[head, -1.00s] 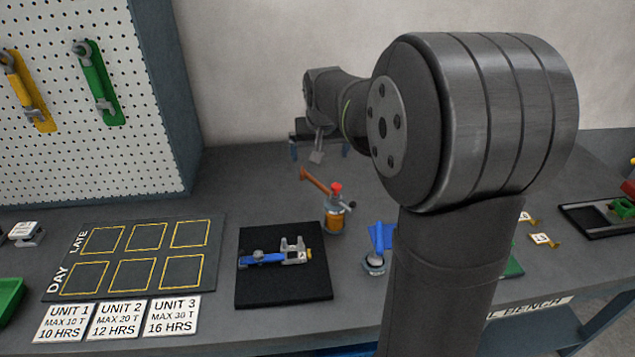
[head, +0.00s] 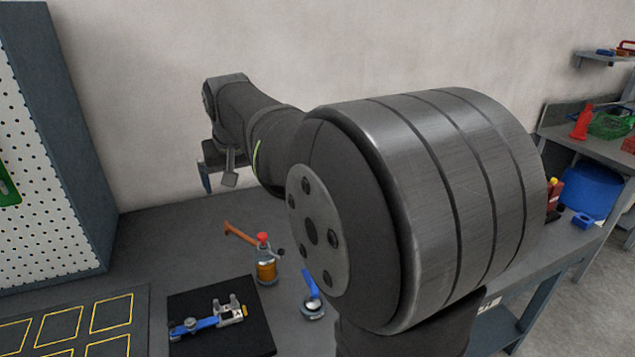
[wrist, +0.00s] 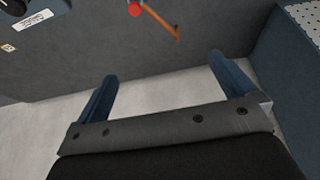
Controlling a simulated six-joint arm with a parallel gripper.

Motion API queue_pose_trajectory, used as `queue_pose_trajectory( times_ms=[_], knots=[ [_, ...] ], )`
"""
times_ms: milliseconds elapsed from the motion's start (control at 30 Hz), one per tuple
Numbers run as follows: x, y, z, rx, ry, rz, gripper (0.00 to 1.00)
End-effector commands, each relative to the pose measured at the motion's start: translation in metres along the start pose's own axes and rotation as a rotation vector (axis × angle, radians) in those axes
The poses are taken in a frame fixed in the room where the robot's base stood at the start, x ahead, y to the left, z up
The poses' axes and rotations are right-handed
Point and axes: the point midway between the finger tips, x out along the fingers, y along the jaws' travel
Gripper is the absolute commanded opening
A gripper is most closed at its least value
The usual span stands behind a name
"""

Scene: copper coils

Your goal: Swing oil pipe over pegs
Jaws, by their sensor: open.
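A small oiler (head: 266,268) with an amber body and red cap stands on the bench in the head view. Its copper-brown pipe (head: 240,234) points up and left, toward the back wall. In the wrist view the red cap (wrist: 135,8) and the pipe (wrist: 160,20) show at the top edge. A blue fixture (head: 205,322) with two upright grey pegs (head: 228,306) lies on a black mat (head: 250,345), left of and nearer than the oiler. My gripper (wrist: 162,70) is open and empty, its blue fingers apart. In the head view it is beyond the pipe, partly hidden by my arm.
A small round piece with a blue handle (head: 312,305) stands right of the mat. A pegboard cabinet (head: 70,150) stands at the left. A board with yellow squares (head: 100,320) lies left of the mat. My arm hides the bench's right part.

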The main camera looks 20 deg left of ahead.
Motion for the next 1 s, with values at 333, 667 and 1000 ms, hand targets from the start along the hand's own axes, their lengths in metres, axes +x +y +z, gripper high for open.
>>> queue_pose_trajectory(
  times_ms=[333, 667, 1000],
  knots=[
    [0.001, 0.000, 0.000, 0.000, 0.000, 0.000, 0.65],
    [0.020, 0.021, 0.014, 0.077, -0.234, 0.104, 0.39],
    [0.030, 0.042, 0.030, 0.159, -0.431, 0.218, 0.39]
  ],
)
